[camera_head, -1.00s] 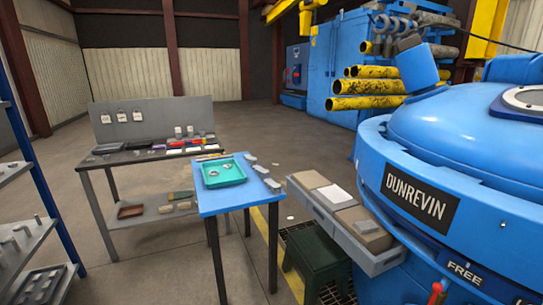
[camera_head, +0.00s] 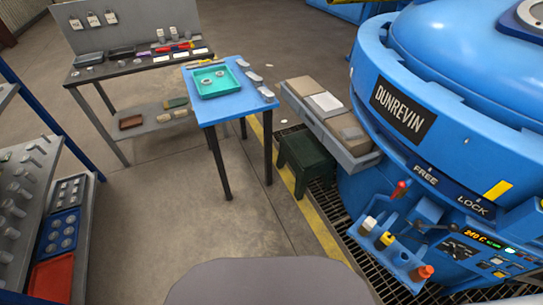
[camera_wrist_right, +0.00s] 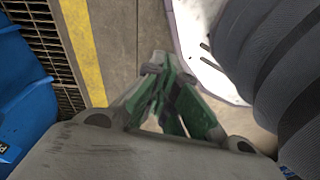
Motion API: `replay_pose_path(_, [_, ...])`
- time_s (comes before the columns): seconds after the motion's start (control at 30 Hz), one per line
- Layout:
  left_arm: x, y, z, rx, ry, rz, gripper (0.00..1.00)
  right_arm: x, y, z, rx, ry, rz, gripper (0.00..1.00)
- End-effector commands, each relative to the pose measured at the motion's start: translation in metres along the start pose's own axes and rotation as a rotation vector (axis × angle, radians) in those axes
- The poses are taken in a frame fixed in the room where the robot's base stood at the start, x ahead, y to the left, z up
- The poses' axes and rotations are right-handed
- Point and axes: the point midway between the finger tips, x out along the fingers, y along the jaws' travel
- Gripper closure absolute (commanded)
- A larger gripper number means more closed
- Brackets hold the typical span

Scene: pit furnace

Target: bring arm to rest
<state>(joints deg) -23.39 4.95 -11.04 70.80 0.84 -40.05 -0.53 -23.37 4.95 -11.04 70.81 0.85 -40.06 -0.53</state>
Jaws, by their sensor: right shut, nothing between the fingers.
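My right gripper (camera_wrist_right: 160,72) shows in the right wrist view, its fingers with green parts drawn together and nothing between them. It hangs over the floor (camera_wrist_right: 135,45), apart from any object. In the right wrist view a dark ribbed arm part of mine fills the right side. No gripper shows in the head view; only a grey rounded part of my own body is at its bottom edge. My left gripper is out of sight.
The blue furnace (camera_head: 455,110) stands close on the right, with a tool holder (camera_head: 400,262) low on its side. A blue table (camera_head: 235,107) with a teal tray (camera_head: 231,83) stands ahead. A shelf rack (camera_head: 85,215) is at left.

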Motion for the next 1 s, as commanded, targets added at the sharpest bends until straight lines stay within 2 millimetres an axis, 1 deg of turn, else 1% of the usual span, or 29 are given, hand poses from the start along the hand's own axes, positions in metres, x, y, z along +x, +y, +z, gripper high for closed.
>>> replay_pose_path(0.03, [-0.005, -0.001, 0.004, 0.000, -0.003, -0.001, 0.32, -0.005, 0.001, 0.004, 0.000, -0.003, 0.001, 1.00])
replay_pose_path(0.57, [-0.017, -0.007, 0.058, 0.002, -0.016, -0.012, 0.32, -0.017, 0.007, 0.058, -0.002, -0.016, 0.012, 1.00])
replay_pose_path(1.0, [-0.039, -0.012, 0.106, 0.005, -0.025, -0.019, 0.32, -0.039, 0.012, 0.107, -0.005, -0.025, 0.019, 1.00])
